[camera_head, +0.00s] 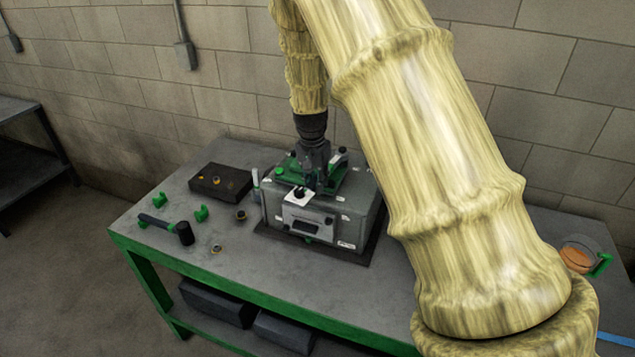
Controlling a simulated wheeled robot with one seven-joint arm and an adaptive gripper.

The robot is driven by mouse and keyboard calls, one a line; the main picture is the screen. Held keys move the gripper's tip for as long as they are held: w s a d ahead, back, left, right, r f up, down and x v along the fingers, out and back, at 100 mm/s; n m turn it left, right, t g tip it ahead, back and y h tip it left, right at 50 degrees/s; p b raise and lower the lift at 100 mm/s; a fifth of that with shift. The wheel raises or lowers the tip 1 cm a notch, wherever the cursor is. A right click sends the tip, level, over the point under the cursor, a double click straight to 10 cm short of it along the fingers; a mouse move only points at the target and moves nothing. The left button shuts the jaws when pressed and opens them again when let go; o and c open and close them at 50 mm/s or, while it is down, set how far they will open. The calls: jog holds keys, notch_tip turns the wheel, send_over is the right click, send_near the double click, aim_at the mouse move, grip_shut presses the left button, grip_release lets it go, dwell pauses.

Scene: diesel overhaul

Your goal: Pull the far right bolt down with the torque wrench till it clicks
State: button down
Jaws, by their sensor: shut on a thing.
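A grey engine block (358,215) stands on a dark mat on the bench, with a green part (352,179) and several dark bolt-like knobs on its top. My gripper (316,180) points down over the middle of the block's top. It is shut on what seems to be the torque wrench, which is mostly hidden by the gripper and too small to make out. The far right bolt seems to be the dark knob (341,151) at the back right of the top, close to my gripper. I cannot tell whether the wrench sits on it.
A black-headed mallet (184,233), green pieces (201,214) and small rings (216,248) lie on the bench's left. A dark tray (207,190) is behind them. A green-handled orange container (577,256) stands at right. My arm covers the bench right of the block.

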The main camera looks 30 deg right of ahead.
jog(key=shift+w+a+r, duration=0.15)
jog(key=shift+w+a, duration=0.05)
jog(key=shift+w, duration=0.1)
jog(key=shift+w+a, duration=0.15)
jog(key=shift+w, duration=0.1)
jog(key=shift+r, duration=0.2)
jog(key=shift+r, duration=0.4)
jog(key=shift+s+d+r, duration=0.1)
jog(key=shift+d+r, duration=0.1)
jog(key=shift+r, duration=0.75)
jog(key=shift+a+r, duration=0.15)
jog(key=shift+a, duration=0.05)
jog(key=shift+d, duration=0.1)
